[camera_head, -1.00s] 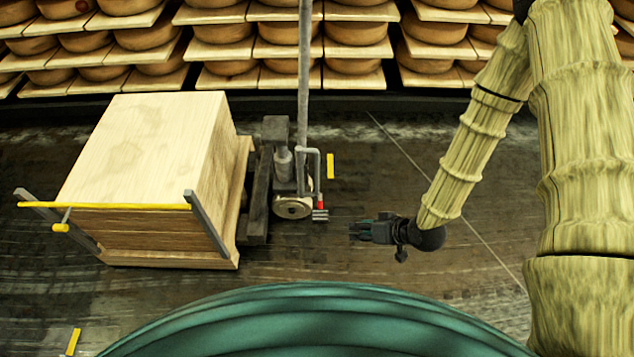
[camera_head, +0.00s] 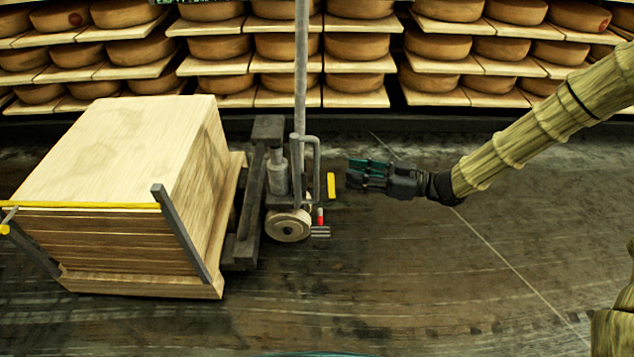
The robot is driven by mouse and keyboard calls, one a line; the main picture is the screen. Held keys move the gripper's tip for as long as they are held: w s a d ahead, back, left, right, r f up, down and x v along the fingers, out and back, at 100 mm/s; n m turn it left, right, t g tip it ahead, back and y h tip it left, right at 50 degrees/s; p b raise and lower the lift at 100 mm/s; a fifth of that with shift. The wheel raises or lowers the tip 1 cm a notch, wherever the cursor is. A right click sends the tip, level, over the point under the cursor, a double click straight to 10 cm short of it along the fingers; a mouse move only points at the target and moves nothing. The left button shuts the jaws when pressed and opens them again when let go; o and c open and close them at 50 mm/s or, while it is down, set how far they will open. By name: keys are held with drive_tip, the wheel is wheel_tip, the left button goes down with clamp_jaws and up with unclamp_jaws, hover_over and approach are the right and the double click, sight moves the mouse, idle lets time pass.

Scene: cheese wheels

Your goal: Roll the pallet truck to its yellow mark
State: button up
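The pallet truck (camera_head: 277,180) stands left of the middle, with a grey upright handle pole, a pale front wheel and a small red-tipped pedal. It carries a stack of pale wooden boards (camera_head: 120,150). A short yellow mark (camera_head: 331,186) lies on the floor just right of the truck's front end. My gripper (camera_head: 350,174) points left, close to the right of this mark and apart from the truck's handle pole and frame. It appears empty; its dark and teal fingers are too small to tell whether they are open or shut.
Shelves of cheese wheels (camera_head: 350,47) fill the back. A grey post (camera_head: 181,235) and a yellow bar (camera_head: 90,205) stand at the front of the board stack. The dark floor (camera_head: 420,290) to the right and in front is clear.

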drive_tip(key=w+a+n+b, duration=0.1)
drive_tip(key=a+b, duration=0.4)
drive_tip(key=a, duration=0.5)
drive_tip(key=shift+w+g+y, duration=0.3)
drive_tip(key=shift+w+g, duration=0.1)
drive_tip(key=shift+w, duration=0.2)
drive_tip(key=shift+r, duration=0.1)
clamp_jaws()
